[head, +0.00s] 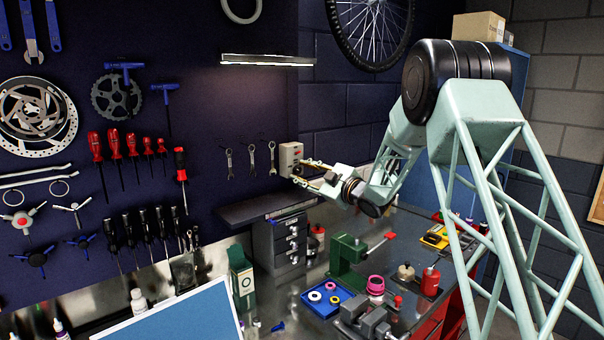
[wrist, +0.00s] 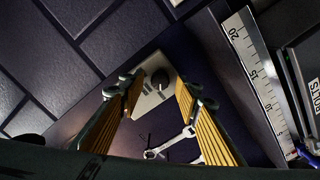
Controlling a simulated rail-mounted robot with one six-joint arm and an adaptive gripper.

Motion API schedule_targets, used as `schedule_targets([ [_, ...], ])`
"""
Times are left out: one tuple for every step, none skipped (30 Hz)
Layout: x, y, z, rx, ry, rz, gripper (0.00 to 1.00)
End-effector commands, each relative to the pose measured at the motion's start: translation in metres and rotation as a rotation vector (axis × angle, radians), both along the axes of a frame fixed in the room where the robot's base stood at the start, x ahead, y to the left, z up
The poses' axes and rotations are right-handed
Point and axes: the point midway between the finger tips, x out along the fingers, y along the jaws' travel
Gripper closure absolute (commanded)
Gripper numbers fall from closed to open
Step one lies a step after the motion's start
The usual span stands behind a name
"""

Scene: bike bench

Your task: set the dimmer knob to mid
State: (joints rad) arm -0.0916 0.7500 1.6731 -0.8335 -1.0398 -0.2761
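The dimmer is a pale box (head: 291,156) on the dark pegboard wall, right of the hanging wrenches. In the wrist view its pale plate (wrist: 149,103) carries a round dark knob (wrist: 160,78) with small markings beside it. The knob's exact setting is too small to read. My gripper (head: 302,171) is open close to the box, its fingers pointing at it. In the wrist view my gripper (wrist: 158,88) has its ribbed yellow fingers on either side of the knob, with gaps between. The fingers look empty, and I cannot tell how far their tips are from the plate.
A lit lamp bar (head: 267,60) is above the dimmer. A wrench (head: 272,158) hangs just left of the box. A shelf (head: 265,208) and a small drawer cabinet (head: 282,243) are below. A ruler (wrist: 252,75) shows in the wrist view.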

Motion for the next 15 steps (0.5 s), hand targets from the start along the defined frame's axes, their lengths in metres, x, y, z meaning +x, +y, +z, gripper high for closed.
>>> schedule_targets([
  [0.0007, 0.0008, 0.0002, 0.000, 0.000, 0.000, 0.69],
  [0.0009, 0.0010, 0.0001, 0.000, 0.000, 0.000, 0.69],
  [0.0010, 0.0012, 0.0001, 0.000, 0.000, 0.000, 0.69],
  [0.0010, 0.0012, 0.0001, 0.000, 0.000, 0.000, 0.69],
  [0.0010, 0.0012, 0.0001, 0.000, 0.000, 0.000, 0.69],
  [0.0010, 0.0012, 0.0001, 0.000, 0.000, 0.000, 0.69],
  [0.0010, 0.0012, 0.0001, 0.000, 0.000, 0.000, 0.69],
  [0.0009, 0.0012, 0.0001, 0.000, 0.000, 0.000, 0.69],
  [0.0008, 0.0011, 0.0001, 0.000, 0.000, 0.000, 0.69],
  [0.0008, 0.0011, 0.0001, 0.000, 0.000, 0.000, 0.70],
  [0.0008, 0.0011, 0.0001, 0.000, 0.000, 0.000, 0.73],
  [0.0008, 0.0011, 0.0001, 0.000, 0.000, 0.000, 0.77],
  [0.0008, 0.0011, 0.0001, 0.000, 0.000, 0.000, 0.79],
  [0.0007, 0.0011, 0.0001, 0.000, 0.000, 0.000, 0.82],
  [0.0007, 0.0011, 0.0001, 0.000, 0.000, 0.000, 0.86],
])
